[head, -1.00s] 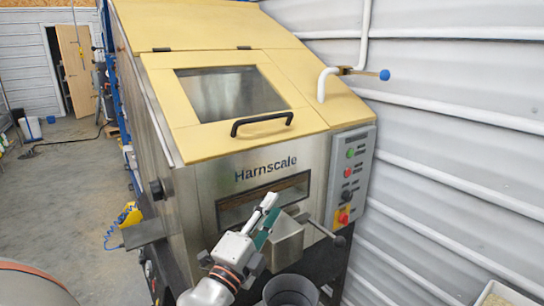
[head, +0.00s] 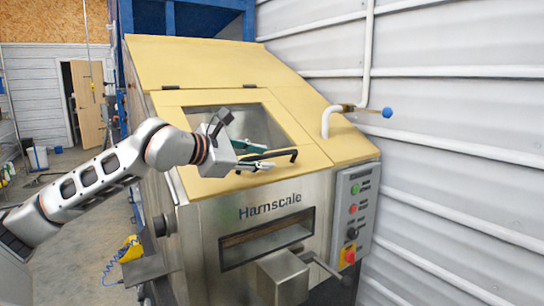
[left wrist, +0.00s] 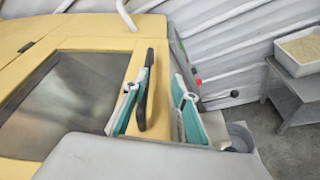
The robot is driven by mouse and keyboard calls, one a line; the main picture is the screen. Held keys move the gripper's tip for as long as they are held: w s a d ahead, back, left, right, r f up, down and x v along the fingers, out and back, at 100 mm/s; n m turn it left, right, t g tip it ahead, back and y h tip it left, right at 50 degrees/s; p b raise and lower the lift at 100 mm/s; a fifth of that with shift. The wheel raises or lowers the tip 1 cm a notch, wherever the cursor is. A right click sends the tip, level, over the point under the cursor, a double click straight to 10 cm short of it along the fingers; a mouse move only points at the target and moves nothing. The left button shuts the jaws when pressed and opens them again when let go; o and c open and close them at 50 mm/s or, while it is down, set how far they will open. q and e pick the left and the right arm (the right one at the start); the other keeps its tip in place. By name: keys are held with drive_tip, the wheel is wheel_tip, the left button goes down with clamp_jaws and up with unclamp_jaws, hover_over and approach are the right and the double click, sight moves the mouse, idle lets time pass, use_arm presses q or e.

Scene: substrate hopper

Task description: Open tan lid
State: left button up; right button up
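The tan lid (head: 175,101) lies closed on the sloping front of the steel hopper. It has a dark window (head: 268,122), also in the left wrist view (left wrist: 70,95), and hinges along its upper edge. Its black bar handle (head: 284,154) runs along the lower part and also shows in the left wrist view (left wrist: 143,95). My left gripper (head: 268,157) is open at the handle. In the left wrist view its teal-padded fingers (left wrist: 165,78) are spread, with the handle between them, closer to the left finger. Contact cannot be told. My right gripper is not in view.
A control panel (head: 355,215) with buttons is on the hopper's right front. A white pipe (head: 368,45) with a blue-knobbed valve (head: 387,112) runs beside the lid near the corrugated wall. A steel chute (head: 283,278) juts out below. A tray of grains (left wrist: 302,50) stands at right.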

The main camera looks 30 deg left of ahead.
sight(268, 154)
use_arm(q)
drive_tip(key=shift+a+r+y, duration=0.25)
drive_tip(key=shift+a, duration=0.35)
drive_tip(key=shift+a+r+y, duration=0.25)
drive_tip(key=shift+a, duration=0.3)
drive_tip(key=shift+w+d+f, duration=0.1)
drive_tip(key=shift+w, duration=0.2)
drive_tip(key=p+x, duration=0.1)
drive_tip(key=x, duration=0.5)
drive_tip(key=shift+w+d+f, duration=0.1)
drive_tip(key=shift+w+f, duration=0.1)
drive_tip(key=shift+w, duration=0.35)
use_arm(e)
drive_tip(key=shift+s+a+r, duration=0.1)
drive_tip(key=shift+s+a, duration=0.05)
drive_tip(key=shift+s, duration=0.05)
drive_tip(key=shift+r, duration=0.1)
